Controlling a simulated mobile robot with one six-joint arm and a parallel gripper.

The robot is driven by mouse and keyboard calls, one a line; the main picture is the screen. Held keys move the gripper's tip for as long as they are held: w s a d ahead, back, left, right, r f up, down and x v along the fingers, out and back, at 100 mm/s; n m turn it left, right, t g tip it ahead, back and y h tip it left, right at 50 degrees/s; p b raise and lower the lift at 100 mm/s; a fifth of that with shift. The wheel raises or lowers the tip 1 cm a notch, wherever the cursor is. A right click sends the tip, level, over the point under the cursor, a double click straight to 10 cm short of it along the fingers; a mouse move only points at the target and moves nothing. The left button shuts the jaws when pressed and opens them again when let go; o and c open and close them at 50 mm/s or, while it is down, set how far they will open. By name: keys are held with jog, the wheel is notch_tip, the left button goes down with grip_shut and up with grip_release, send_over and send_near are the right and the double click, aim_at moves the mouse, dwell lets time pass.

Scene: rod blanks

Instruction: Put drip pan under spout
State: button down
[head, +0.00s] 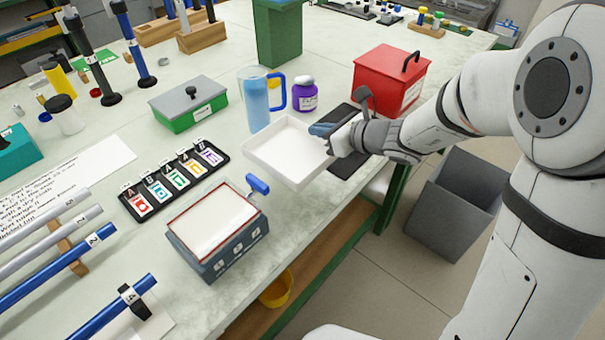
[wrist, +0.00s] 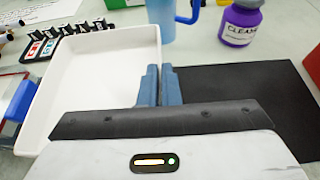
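The drip pan is a shallow, white, empty rectangular tray (head: 287,150) at the table's near edge. It also fills the left of the wrist view (wrist: 98,75). My gripper (head: 330,138) is at its right side. In the wrist view the blue fingers (wrist: 160,85) are close together, one on each side of the pan's right wall, pinching it. The pan looks about level; whether it touches the table I cannot tell. No spout is clearly visible. A grey box (head: 235,250) left of the pan has a blue lever-like part (head: 258,185).
A blue pitcher (head: 258,105) and purple bottle (head: 305,95) stand close behind the pan. A black mat (head: 347,165) lies under my gripper, with a red box (head: 388,80) behind. Label cards in a black rack (head: 175,180) lie left. A grey bin (head: 450,215) stands on the floor.

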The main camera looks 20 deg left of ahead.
notch_tip(320, 180, down, 8)
jog(key=shift+f+b, duration=0.1)
jog(key=shift+b, duration=0.5)
jog(key=shift+w, duration=0.1)
jog(key=c, duration=1.6)
grip_release()
jog(key=shift+f, duration=0.1)
jog(key=shift+c, duration=0.2)
